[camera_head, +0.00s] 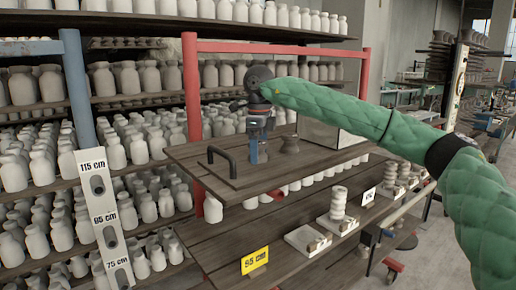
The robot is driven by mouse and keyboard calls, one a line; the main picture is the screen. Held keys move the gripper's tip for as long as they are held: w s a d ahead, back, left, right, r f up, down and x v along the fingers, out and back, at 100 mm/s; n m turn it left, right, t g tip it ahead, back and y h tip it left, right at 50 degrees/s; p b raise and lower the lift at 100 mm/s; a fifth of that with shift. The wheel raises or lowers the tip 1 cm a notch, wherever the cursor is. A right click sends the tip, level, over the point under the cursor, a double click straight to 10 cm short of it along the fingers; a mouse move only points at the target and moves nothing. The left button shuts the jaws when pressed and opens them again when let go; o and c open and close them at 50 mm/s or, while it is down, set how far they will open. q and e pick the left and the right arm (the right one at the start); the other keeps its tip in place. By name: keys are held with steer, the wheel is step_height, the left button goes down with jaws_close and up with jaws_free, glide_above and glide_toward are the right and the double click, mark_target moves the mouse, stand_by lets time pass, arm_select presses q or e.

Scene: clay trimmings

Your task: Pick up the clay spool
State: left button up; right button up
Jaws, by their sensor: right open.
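A small brown, waisted piece, which looks like the clay spool (289,146), stands upright on the dark wooden board (240,185) at mid-height of the rack. My right gripper (258,160) reaches in from the right on a green padded arm and points down at the board, just left of the spool. Its blue-grey fingers are open, and I see nothing held between them. The gripper and spool appear apart. My left gripper is not in view.
A dark handle (222,162) stands up from the board's left part. A grey box (330,130) is behind the spool. Shelves of pale bottles fill the left and back. Pale stacked pieces (338,202) stand on the lower shelf. A red post (192,90) rises behind the board.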

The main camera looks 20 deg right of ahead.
steer(key=shift+w+f, duration=0.1)
steer(key=shift+f, duration=0.05)
steer(key=c, duration=1.2)
